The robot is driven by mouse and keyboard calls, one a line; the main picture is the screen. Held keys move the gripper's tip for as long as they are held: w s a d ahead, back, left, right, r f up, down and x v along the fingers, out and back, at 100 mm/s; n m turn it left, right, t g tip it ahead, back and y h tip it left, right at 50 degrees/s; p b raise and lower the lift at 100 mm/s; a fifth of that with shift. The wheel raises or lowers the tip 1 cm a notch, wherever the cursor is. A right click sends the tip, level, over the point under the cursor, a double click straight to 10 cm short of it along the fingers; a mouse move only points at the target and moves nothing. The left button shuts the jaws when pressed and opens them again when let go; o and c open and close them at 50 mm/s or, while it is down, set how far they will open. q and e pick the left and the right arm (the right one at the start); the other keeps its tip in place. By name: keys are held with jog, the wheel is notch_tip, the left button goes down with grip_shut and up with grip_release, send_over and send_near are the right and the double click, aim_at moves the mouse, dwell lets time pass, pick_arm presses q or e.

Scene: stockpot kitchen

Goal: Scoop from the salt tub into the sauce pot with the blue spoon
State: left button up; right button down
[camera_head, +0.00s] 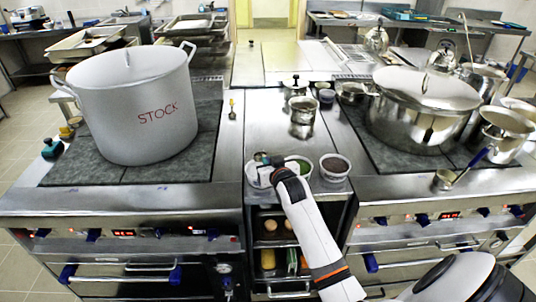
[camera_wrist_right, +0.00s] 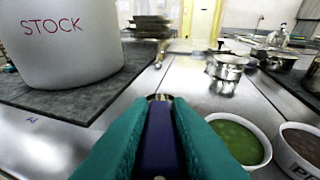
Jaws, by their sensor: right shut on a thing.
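My right gripper (camera_head: 264,160) is over the left end of the row of tubs. In the right wrist view its teal fingers are shut on the dark blue handle of the blue spoon (camera_wrist_right: 160,140); a bit of metal shows past the handle. A white tub (camera_head: 252,176), probably the salt tub, sits below the gripper and is partly hidden by it; its label is not readable. I cannot tell whether the spoon touches its contents. No pot shows a readable sauce label; a small steel pot (camera_head: 302,112) stands behind the tubs. My left gripper is not in view.
A green-filled tub (camera_head: 304,166) and a dark-filled tub (camera_head: 334,168) stand right of the white one. The big STOCK pot (camera_head: 135,110) is on the left stove.

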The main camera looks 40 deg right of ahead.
jog(key=shift+d+f, duration=0.2)
jog(key=shift+d, duration=0.1)
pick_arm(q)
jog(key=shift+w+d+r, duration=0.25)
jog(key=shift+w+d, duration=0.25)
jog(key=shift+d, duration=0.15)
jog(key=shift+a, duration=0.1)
pick_arm(e)
jog(key=shift+a+r, duration=0.1)
